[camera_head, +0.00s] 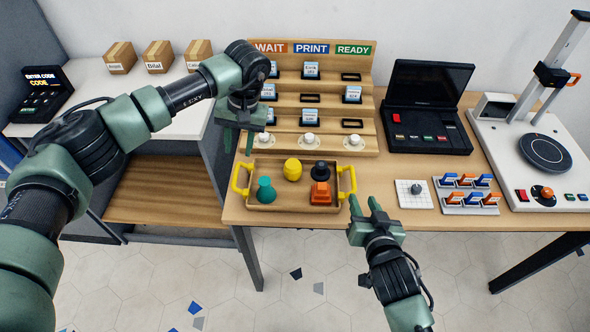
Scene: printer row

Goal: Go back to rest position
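My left gripper (238,134) points down in front of the left side of the wooden rack, near the tray's back left corner. Its fingers look somewhat apart, with nothing clear between them. My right gripper (364,206) is at the table's front edge, to the right of the tray. Its two fingers are apart and nothing is between them. The wooden tray (285,207) with yellow handles stands on the table and holds a teal piece (266,191), a yellow piece (293,169), a black piece (320,169) and an orange piece (320,194).
The wooden rack (366,120) bears several cards under WAIT, PRINT and READY signs. A black laptop-like console (429,110), a white plate with a knob (414,194), a switch panel (468,208) and a press (546,150) stand right. Boxes (158,57) and a keypad (42,93) stand left.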

